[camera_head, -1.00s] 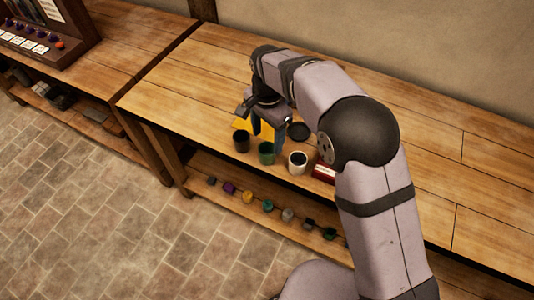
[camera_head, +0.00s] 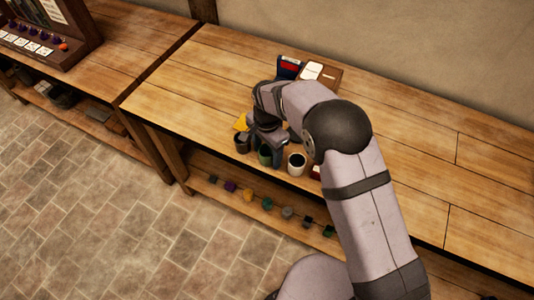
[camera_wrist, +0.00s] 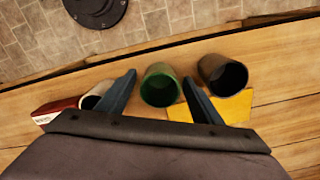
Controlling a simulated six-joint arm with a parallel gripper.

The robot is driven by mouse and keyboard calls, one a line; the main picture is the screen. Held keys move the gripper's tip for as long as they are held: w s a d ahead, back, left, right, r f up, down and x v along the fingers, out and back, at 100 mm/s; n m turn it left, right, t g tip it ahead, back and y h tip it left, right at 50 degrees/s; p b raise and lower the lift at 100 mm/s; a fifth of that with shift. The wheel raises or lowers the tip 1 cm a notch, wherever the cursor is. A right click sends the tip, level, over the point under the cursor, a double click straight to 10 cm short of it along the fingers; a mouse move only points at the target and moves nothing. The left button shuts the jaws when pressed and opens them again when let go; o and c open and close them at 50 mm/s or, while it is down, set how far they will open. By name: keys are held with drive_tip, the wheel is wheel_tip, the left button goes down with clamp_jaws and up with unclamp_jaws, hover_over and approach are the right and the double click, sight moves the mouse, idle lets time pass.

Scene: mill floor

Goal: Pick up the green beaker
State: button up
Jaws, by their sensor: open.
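The green beaker (camera_head: 264,154) stands on the bench near its front edge, between a dark beaker (camera_head: 242,143) and a white beaker (camera_head: 296,163). In the wrist view the green beaker (camera_wrist: 160,85) shows its open rim between the two finger tips, with the dark beaker (camera_wrist: 222,75) to the right and the white beaker (camera_wrist: 95,97) partly hidden behind the left finger. My gripper (camera_wrist: 160,88) is open, with one finger on each side of the green beaker. I cannot tell whether the fingers touch it. In the head view my gripper (camera_head: 265,146) is low over the beakers.
A yellow piece (camera_wrist: 237,106) lies beside the dark beaker, and a red and white box (camera_wrist: 52,110) lies beyond the white one. A dark case with cards (camera_head: 310,72) is at the bench's back. Several small coloured items line the lower shelf (camera_head: 205,160).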

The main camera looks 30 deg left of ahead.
drive_tip(key=c, duration=1.2)
wheel_tip(320, 180, up, 10)
drive_tip(key=b, duration=0.3)
drive_tip(key=w+d+f+p, duration=0.1)
drive_tip(key=w+d+p, duration=0.1)
drive_tip(key=w, duration=0.4)
drive_tip(key=w+d+f+p, duration=0.1)
drive_tip(key=w+d+p, duration=0.2)
drive_tip(key=w+p, duration=0.2)
drive_tip(key=w, duration=0.2)
drive_tip(key=shift+w+f, duration=0.3)
